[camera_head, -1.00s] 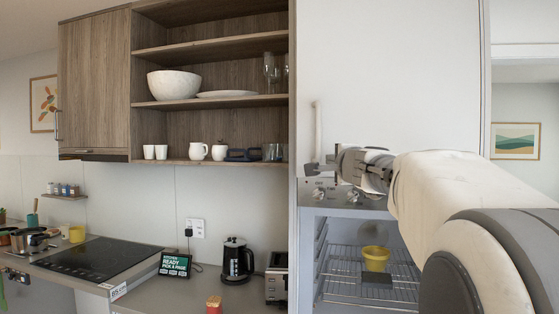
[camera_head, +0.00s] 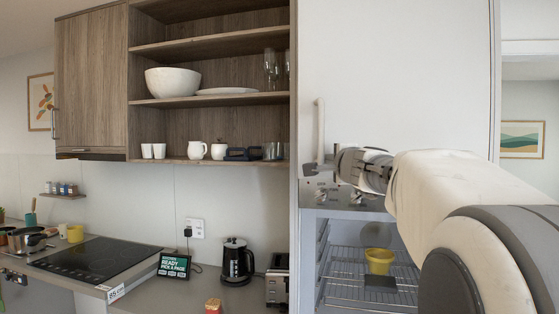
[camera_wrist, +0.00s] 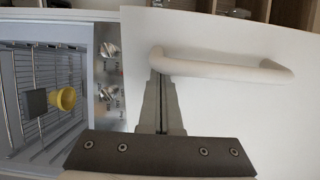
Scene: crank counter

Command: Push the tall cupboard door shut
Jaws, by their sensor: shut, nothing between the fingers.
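The tall cupboard door is a plain white panel (camera_head: 410,75) on the right of the head view, with an upright white bar handle (camera_head: 320,135) near its left edge. In the wrist view the door (camera_wrist: 235,115) fills the right side, and its handle (camera_wrist: 225,68) crosses above centre. My gripper (camera_head: 335,164) is shut and empty at the door's lower left, by the handle's lower end. In the wrist view the closed fingers (camera_wrist: 160,82) point at that end of the handle. I cannot tell whether they touch the door, or how far it stands open.
Below the door is an open compartment with wire racks (camera_head: 345,290), a yellow cup (camera_head: 379,260) and a knobbed panel (camera_head: 345,197) above. Left are a counter with kettle (camera_head: 237,262), toaster (camera_head: 278,280) and hob (camera_head: 90,258). Wooden shelves (camera_head: 215,102) hang above.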

